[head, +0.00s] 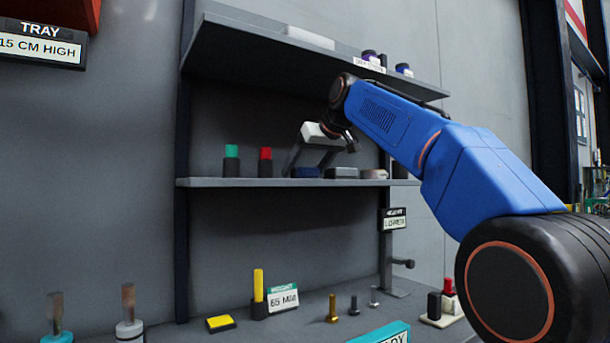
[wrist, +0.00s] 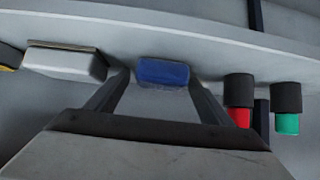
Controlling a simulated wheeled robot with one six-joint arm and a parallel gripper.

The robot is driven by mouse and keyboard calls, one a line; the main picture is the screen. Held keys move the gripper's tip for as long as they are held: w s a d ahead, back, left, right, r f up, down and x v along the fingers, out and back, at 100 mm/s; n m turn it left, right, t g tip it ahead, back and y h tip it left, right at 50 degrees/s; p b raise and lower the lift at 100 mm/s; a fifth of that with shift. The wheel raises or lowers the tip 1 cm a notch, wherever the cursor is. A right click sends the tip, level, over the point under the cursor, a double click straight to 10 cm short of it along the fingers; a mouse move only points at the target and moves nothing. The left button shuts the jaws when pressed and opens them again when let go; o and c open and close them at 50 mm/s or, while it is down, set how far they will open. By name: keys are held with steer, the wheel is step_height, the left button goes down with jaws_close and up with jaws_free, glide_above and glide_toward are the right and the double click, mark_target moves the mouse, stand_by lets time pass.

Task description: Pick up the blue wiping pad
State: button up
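The blue wiping pad (head: 306,173) lies on the middle shelf, between the red-topped holder and a grey block. It also shows in the wrist view (wrist: 162,72), near the upper middle. My gripper (head: 309,167) reaches down over the shelf at the pad. In the wrist view its two fingers (wrist: 161,82) are spread, with the pad between their tips and a small gap showing on each side. I see no firm contact. The exact depth between the fingertips and the pad is hard to tell.
The grey block (head: 341,173) sits close to the pad's right. Red (head: 265,161) and green (head: 231,160) topped black holders stand to its left. The upper shelf (head: 300,46) overhangs the arm. The middle shelf (head: 210,183) has free room at its left end.

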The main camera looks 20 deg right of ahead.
steer(key=c, duration=0.9)
steer(key=shift+c, duration=0.2)
steer(key=shift+r, duration=0.15)
steer(key=shift+s+r, duration=0.15)
steer(key=shift+r, duration=3.15)
steer(key=shift+s+d+r, duration=0.1)
steer(key=shift+s, duration=0.05)
steer(key=s+d, duration=0.3)
steer(key=s, duration=0.6)
steer(key=s+d, duration=0.3)
steer(key=s, duration=0.6)
steer(key=shift+s, duration=0.2)
steer(key=shift+a, duration=0.15)
